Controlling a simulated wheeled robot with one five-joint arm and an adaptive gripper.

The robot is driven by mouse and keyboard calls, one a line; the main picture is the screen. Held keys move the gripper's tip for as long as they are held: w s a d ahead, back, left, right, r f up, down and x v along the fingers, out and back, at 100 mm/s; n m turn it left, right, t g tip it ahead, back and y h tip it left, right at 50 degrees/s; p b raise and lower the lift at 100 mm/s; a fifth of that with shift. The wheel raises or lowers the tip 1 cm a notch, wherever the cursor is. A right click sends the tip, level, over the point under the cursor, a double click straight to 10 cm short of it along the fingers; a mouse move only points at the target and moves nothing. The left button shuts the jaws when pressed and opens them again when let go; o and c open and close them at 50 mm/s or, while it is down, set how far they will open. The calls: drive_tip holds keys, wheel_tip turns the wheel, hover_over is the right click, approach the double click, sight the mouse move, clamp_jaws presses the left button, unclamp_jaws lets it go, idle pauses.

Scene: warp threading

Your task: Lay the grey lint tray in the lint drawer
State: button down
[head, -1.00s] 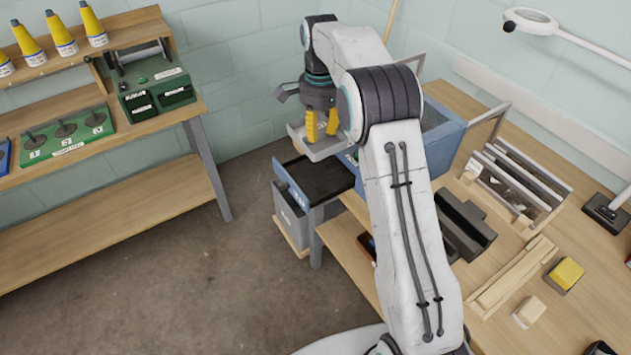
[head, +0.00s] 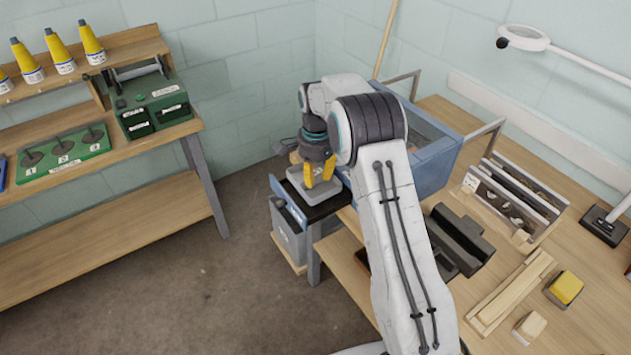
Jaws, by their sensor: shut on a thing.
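The grey lint tray (head: 302,205) is in my gripper (head: 318,180), whose yellow fingers are shut on it. The tray is low over the open lint drawer (head: 288,204), which has a blue front and a dark inside. The tray covers much of the drawer's inside. I cannot tell whether the tray touches the drawer floor. Part of the tray and the drawer's right side are hidden by my gripper and arm.
A blue bin (head: 437,155) stands right of the drawer, behind my arm. A grey box (head: 287,232) sits below the drawer. The wooden bench (head: 590,290) at right holds a reed stand, wood strips and a yellow block. Open floor lies left of the drawer.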

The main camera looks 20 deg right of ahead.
sight(316, 185)
drive_tip(key=shift+s+f+p, duration=0.1)
drive_tip(key=shift+f+p, duration=0.25)
drive_tip(key=shift+p, duration=0.05)
drive_tip(key=shift+f, duration=1.45)
drive_tip(key=c, duration=1)
unclamp_jaws()
drive_tip(key=shift+r, duration=0.15)
